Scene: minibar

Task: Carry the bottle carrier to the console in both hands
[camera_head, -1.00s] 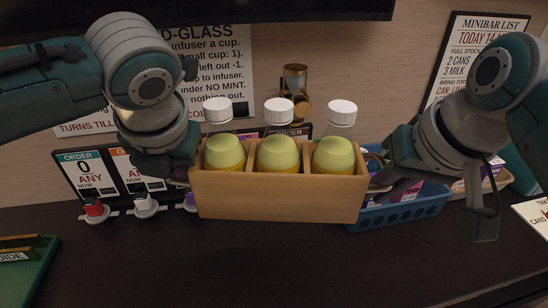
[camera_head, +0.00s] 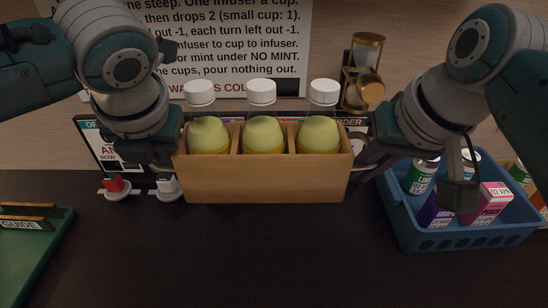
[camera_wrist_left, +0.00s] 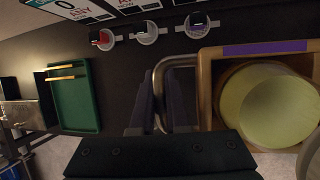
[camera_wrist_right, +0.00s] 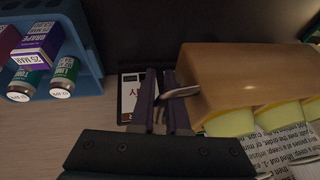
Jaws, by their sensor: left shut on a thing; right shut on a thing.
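The wooden bottle carrier (camera_head: 264,178) is in the middle of the head view, held level above the dark counter. It holds three bottles with white caps and pale yellow-green bodies, such as the middle one (camera_head: 263,133). My left gripper (camera_wrist_left: 160,100) is shut on the carrier's metal handle at its left end. My right gripper (camera_wrist_right: 163,95) is shut on the handle at the other end. In the head view the right gripper (camera_head: 362,158) shows at the carrier's right end. The carrier's underside and its height above the counter are hard to judge.
A blue basket (camera_head: 408,228) with cans and cartons stands to the right. A green tray (camera_head: 38,250) lies at the left. The front counter is clear.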

